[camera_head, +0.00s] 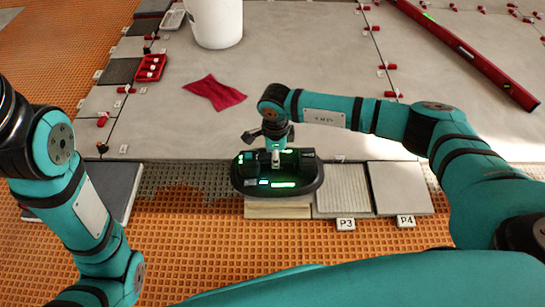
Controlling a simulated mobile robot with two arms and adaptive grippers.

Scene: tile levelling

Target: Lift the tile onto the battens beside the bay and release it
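My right gripper (275,148) points down onto the top of a black oval lifter (308,184) with green lights, and appears closed on its handle. The lifter stands over pale wooden battens (278,210) beside the bay. Any tile beneath the lifter is hidden by it, and I cannot tell whether its underside touches anything. The bay (185,178) shows as a strip of grey ridged adhesive left of the lifter. My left arm comes in at the left; its gripper is out of view.
A ribbed tile (342,188) labelled P3 and a plain tile (400,188) labelled P4 lie right of the lifter. A dark slab (115,188) lies left. Behind are a red cloth (215,93), white bucket (215,22), red tray (150,68) and long red level (470,55).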

